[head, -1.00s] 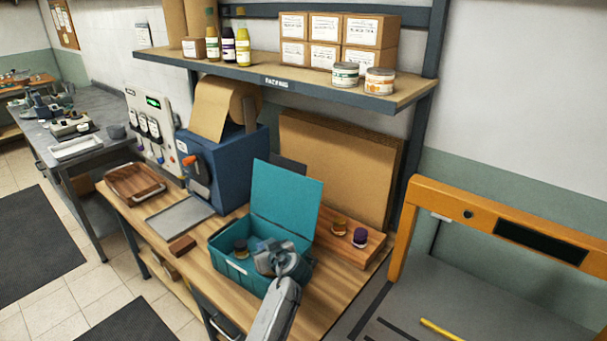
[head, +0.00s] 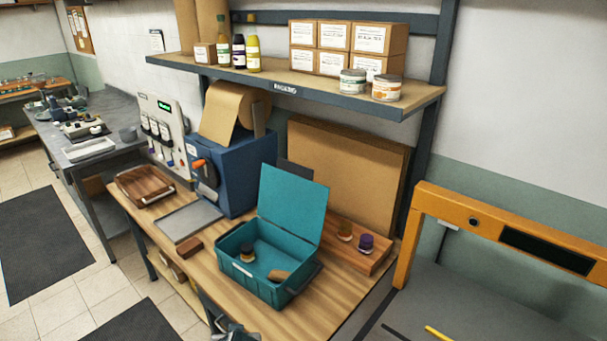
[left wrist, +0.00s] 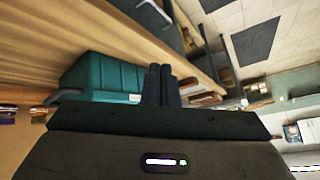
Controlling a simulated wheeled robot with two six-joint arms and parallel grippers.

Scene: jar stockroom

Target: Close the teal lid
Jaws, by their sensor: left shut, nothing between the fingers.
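The teal lid (head: 292,205) stands open and upright at the back of the teal box (head: 240,272) on the wooden bench. Inside the box are a dark-capped jar (head: 247,253) and a small brown item (head: 279,275). The lid is not clear in that view. My right gripper is not in view.
A wooden tray (head: 376,260) with two small jars stands right of the box. A blue paper dispenser (head: 238,165), a grey plate (head: 188,221) and a brown block (head: 189,247) lie left. A shelf (head: 300,90) hangs above. The bench front is clear.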

